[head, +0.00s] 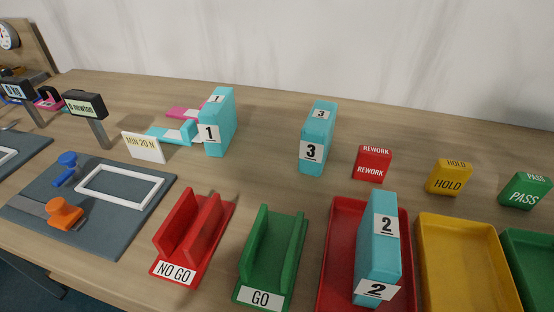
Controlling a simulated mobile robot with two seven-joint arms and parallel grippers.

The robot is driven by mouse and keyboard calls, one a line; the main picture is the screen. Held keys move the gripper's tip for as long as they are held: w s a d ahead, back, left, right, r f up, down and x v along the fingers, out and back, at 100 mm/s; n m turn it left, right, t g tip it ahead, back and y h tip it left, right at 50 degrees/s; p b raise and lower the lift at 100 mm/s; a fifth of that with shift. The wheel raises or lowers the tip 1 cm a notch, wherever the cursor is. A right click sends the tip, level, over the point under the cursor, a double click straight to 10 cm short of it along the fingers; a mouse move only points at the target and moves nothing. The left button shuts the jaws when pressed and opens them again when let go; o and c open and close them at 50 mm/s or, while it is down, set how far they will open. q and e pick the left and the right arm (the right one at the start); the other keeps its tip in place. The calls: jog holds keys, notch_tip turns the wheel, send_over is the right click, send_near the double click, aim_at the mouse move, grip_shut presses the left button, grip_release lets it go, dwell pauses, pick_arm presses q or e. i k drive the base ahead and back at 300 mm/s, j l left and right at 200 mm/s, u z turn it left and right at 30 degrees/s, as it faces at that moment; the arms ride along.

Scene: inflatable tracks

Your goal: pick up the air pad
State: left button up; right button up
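No single thing here is marked as the air pad, and I cannot tell which it is. A cyan block marked 1 (219,125) stands upright at the back, touching or close to flat cyan pieces (172,134) at its left. A cyan block marked 3 (319,133) stands upright on bare table. A cyan block marked 2 (378,245) stands in the red tray (339,212), with a 2 label at its foot. Neither of my grippers is in view.
A red NO GO channel (199,235) and a green GO channel (272,258) stand in front. A dark plate (110,225) with a white frame lies left. Yellow (466,265) and green (530,255) trays are at right. Table between blocks 1 and 3 is clear.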

aim_at(217, 119)
jog(key=i+j+z, duration=0.2)
jog(key=j+z, duration=0.25)
jog(key=i+j+z, duration=0.15)
jog(key=j+z, duration=1.1)
jog(key=j, duration=0.25)
jog(key=k+j+z, duration=0.15)
jog(key=j+z, duration=0.3)
